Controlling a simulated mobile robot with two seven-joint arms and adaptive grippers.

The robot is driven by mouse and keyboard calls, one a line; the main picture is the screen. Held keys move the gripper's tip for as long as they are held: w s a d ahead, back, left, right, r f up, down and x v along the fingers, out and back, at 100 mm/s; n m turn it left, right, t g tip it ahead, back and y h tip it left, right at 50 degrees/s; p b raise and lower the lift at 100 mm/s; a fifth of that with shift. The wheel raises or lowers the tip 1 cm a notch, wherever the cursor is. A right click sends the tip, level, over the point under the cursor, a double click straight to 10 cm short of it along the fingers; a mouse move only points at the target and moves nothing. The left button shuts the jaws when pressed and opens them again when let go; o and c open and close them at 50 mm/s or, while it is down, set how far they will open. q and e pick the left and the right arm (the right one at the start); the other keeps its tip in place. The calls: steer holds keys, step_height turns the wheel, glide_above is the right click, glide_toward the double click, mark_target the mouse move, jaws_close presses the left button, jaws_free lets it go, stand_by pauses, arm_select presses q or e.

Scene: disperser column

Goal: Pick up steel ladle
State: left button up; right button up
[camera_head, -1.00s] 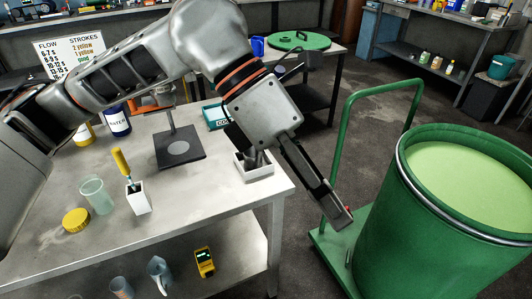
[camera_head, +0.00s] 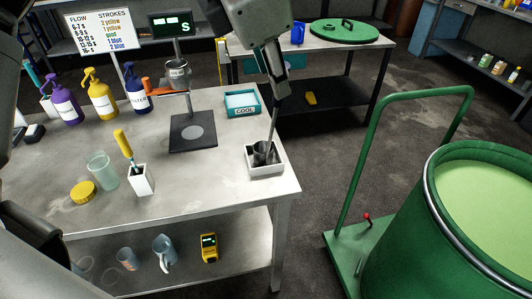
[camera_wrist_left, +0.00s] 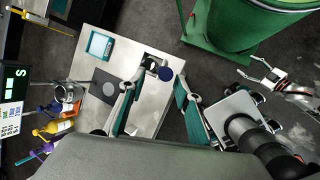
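The steel ladle (camera_head: 273,128) stands with its dark cup in a small white tray (camera_head: 279,168) at the right front corner of the steel table. Its long thin handle points up. My left gripper (camera_head: 279,92) is above it, with the fingertips close to the top of the handle. In the left wrist view its two fingers (camera_wrist_left: 163,76) are spread, with a dark blue round end (camera_wrist_left: 166,74) between them, seemingly the handle top. Contact cannot be told. My right gripper (camera_wrist_left: 247,70) shows at the right of the wrist view, its fingers apart and empty.
A teal box (camera_head: 242,103), a stand (camera_head: 194,133), a white holder with a yellow-handled tool (camera_head: 141,181) and pump bottles (camera_head: 103,97) stand on the table. A green drum (camera_head: 450,245) on a cart (camera_head: 345,250) stands to the right.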

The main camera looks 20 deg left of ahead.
mark_target(280, 107)
arm_select(q)
steer(key=x, duration=0.5)
steer(key=shift+w+d+f, duration=0.15)
steer(key=shift+d+f, duration=0.05)
steer(key=shift+f, duration=0.2)
jaws_close()
